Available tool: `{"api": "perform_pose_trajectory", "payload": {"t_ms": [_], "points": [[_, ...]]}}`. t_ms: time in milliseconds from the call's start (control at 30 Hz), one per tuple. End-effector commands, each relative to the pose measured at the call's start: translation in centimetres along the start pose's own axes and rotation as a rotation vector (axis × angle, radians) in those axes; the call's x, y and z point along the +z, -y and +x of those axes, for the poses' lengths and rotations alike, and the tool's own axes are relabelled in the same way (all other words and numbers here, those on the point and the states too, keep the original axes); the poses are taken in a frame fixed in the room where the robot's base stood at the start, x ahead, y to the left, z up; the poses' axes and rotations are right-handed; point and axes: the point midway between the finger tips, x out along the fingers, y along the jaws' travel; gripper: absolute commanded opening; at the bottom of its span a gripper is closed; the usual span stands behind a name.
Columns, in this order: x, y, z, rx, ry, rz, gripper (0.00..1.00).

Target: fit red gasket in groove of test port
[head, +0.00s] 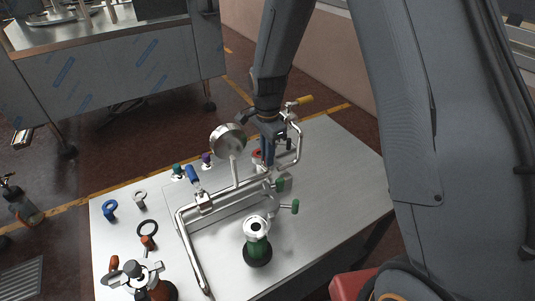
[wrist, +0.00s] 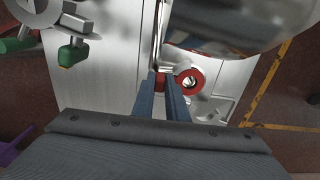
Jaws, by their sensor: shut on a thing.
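The red gasket (wrist: 190,81) is a ring beside my gripper's fingertips in the wrist view, with red also showing between them. My gripper (wrist: 164,84) is shut on it. In the head view the red gasket (head: 258,154) shows small at my gripper (head: 266,156), just behind the pipework and right of the gauge. A green-bodied fitting with a round, holed metal top (head: 257,226) stands nearer on the table and may be the test port. It is well apart from the gasket. I cannot make out a groove.
A round metal gauge (head: 228,139) stands close left of my gripper; its bright housing (wrist: 240,22) fills the wrist view's upper right. Bent steel pipes (head: 186,240) with valve handles cross the table (head: 345,165). The table's right side is clear.

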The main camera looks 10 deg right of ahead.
Motion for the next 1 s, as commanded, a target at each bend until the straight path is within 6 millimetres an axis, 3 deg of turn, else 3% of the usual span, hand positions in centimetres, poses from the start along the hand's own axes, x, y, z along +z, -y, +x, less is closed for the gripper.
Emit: {"api": "perform_pose_trajectory", "payload": {"t_ms": [967,1000], "points": [[0.0,-0.01,0.52,0.001,0.0,0.0,0.0],[0.0,-0.01,0.5,0.001,0.0,0.0,0.19]]}}
